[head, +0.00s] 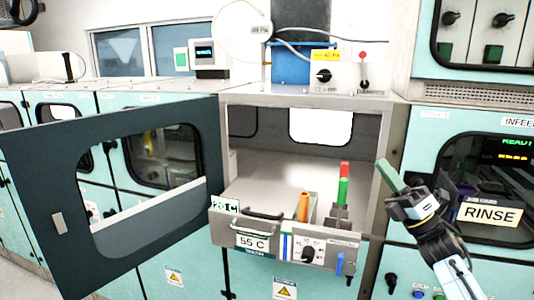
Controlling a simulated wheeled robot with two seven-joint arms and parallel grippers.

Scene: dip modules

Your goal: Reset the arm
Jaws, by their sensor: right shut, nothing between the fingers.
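My right gripper (391,178) is at the right, in front of the frame between the open cabinet (228,170) and the RINSE machine (458,150). It points up and left, and its jaws are shut and empty. A green bar-shaped piece shows at its tip; I cannot tell whether it is part of the gripper. The forearm comes in from the lower right. My left gripper is not in view.
The cabinet's dark door (55,150) stands wide open to the left. A blue bin (291,65) is on top.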

